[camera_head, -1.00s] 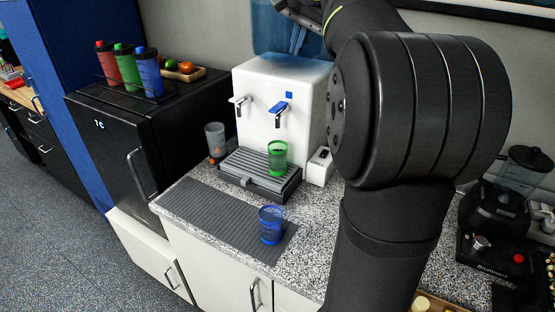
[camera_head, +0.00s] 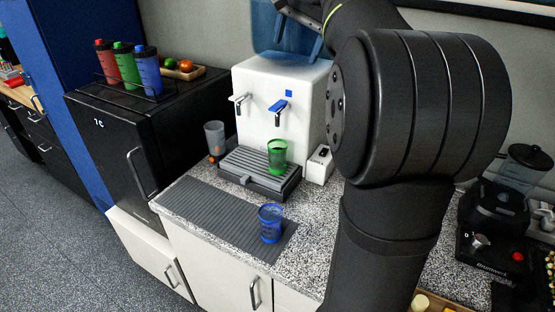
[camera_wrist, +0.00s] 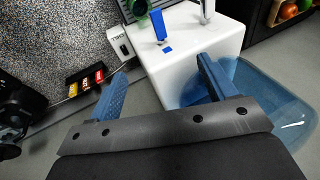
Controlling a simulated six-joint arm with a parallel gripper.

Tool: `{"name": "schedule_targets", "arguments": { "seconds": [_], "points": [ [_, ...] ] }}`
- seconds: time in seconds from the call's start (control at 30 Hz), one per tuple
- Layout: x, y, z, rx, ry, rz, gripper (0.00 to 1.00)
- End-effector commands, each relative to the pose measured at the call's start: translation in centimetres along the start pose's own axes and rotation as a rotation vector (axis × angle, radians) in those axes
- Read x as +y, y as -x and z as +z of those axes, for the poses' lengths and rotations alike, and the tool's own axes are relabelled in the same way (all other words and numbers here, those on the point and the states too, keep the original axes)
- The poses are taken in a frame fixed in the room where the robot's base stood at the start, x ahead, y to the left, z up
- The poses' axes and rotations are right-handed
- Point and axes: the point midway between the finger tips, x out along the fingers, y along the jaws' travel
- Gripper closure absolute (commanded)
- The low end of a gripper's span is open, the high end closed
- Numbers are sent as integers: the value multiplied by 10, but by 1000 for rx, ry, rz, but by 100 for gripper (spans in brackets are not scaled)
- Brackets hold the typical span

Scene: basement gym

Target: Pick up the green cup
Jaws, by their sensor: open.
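The green cup (camera_head: 277,157) is translucent and stands upright on the grey drip tray (camera_head: 262,185) of a white water dispenser (camera_head: 262,95). It also shows cut off at the top edge of the wrist view (camera_wrist: 139,8). My gripper (camera_head: 298,42) is high above the dispenser, in front of its blue water bottle and well away from the cup. In the wrist view my gripper (camera_wrist: 160,69) has its two blue fingers wide apart with nothing held between them.
A blue cup (camera_head: 270,224) stands on the ribbed grey mat (camera_head: 215,213). A clear grey cup (camera_head: 215,139) stands left of the dispenser, and a small white box (camera_head: 319,165) right of it. A blender (camera_head: 510,190) is at far right.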

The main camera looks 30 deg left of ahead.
Motion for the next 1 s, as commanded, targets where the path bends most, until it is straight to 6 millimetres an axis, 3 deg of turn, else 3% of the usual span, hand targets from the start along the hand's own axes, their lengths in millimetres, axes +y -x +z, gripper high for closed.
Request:
{"name": "schedule_targets", "arguments": {
  "seconds": [0.17,0.5,0.73,0.87,1.0],
  "points": [
    [2,-29,7,28,35,31,23],
    [25,-152,60,190,325,163,23],
    [36,-189,86,243,474,187,23],
    [39,-203,85,247,489,191,23],
    [42,-230,77,245,488,192,23]
  ]
}}
